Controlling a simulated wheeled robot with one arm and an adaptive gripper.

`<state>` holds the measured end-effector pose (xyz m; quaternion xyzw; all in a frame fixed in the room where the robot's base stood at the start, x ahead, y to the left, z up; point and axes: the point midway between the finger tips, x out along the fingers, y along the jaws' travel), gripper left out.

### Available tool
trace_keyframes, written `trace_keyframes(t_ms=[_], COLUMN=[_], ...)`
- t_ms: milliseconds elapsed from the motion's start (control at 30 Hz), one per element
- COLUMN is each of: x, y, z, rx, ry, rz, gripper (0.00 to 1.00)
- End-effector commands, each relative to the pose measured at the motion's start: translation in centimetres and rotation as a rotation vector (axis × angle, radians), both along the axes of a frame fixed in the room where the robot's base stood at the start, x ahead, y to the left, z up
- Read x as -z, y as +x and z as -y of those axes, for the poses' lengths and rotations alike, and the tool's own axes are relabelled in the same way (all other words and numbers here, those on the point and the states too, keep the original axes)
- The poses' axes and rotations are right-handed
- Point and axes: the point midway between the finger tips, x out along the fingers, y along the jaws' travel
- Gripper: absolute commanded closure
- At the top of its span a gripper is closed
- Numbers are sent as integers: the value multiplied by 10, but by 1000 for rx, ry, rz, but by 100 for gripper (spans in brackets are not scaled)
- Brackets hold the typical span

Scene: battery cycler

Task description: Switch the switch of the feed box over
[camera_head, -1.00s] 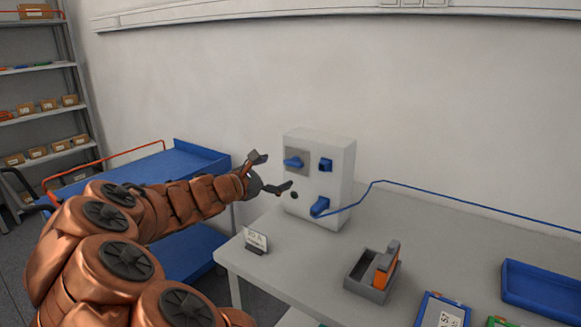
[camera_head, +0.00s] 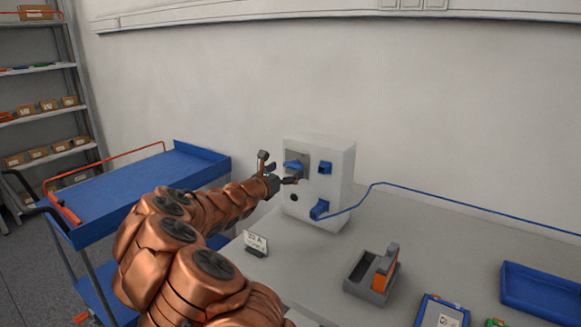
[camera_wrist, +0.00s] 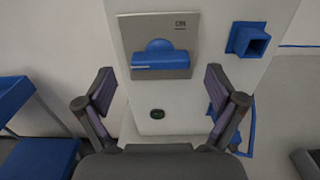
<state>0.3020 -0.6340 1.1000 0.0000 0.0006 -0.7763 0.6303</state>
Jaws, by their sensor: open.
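The feed box (camera_head: 333,173) is a light grey upright box at the back left of the table. Its switch is a blue rotary handle (camera_head: 293,165) on a grey plate. In the wrist view the switch handle (camera_wrist: 159,60) lies level across the plate (camera_wrist: 181,28), ahead of my gripper and centred between the fingers. My gripper (camera_head: 277,167) is open and empty in front of the box face, close to the switch. In the wrist view my gripper (camera_wrist: 159,88) has its two fingers spread to either side below the handle. I see no contact with the handle.
A blue socket (camera_wrist: 248,40) sits right of the switch. A blue plug with a cable (camera_head: 319,210) is low on the box. A small sign (camera_head: 256,243) and a grey holder with an orange tool (camera_head: 371,276) stand on the table (camera_head: 300,262). A blue cart (camera_head: 130,185) is at left.

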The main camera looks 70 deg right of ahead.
Motion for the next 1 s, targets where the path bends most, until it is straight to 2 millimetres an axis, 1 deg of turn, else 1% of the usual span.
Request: trace_keyframes(t_ms=[100,233,400,633,667,1000], x=[0,-1,-1,-1,0,0], y=[-4,-5,-6,-6,-5,-5], z=[12,20,24,24,25,24], rx=[2,2,1,1,1,0], ry=[2,0,-2,-1,-1,-1], rz=[-1,0,1,1,1,0], gripper=[6,6,6,6,8,44])
